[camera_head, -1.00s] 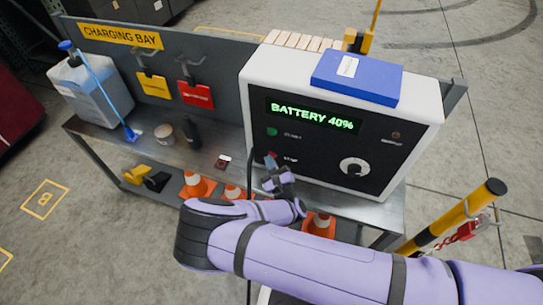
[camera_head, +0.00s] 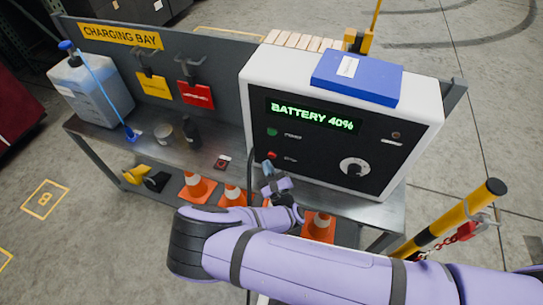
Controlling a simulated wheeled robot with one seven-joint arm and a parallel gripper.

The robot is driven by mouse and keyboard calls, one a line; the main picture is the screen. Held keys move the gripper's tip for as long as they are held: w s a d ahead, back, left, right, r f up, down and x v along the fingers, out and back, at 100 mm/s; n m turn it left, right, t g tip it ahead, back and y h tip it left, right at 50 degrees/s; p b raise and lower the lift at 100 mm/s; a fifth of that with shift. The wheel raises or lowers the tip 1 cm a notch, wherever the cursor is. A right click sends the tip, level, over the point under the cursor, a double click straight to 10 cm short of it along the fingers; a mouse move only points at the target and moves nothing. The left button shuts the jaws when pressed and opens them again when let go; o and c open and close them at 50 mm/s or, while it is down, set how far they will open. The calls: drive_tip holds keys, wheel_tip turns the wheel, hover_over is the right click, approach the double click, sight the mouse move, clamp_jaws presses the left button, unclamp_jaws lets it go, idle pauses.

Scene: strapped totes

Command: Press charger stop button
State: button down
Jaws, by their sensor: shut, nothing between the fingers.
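The charger (camera_head: 425,112) is a white box with a black front panel on the metal bench. Its green display (camera_head: 312,115) reads "BATTERY 40%". The red stop button (camera_head: 272,155) is at the lower left of the panel, below the green start button (camera_head: 272,132). My gripper (camera_head: 267,167) is shut and empty. Its tip is just below the stop button in the picture, and the button shows clear of it. I cannot tell the exact gap between the tip and the panel.
A black dial (camera_head: 354,168) is on the panel's right. A blue binder (camera_head: 357,77) lies on the charger. Orange cones (camera_head: 198,187) stand under the bench (camera_head: 145,148). A yellow-black post (camera_head: 455,217) stands at right. A dark cable runs down beside my gripper.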

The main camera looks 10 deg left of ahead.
drive_tip(key=s, duration=0.4)
drive_tip(key=shift+s+a, duration=0.15)
drive_tip(key=shift+a, duration=0.05)
idle(0.5)
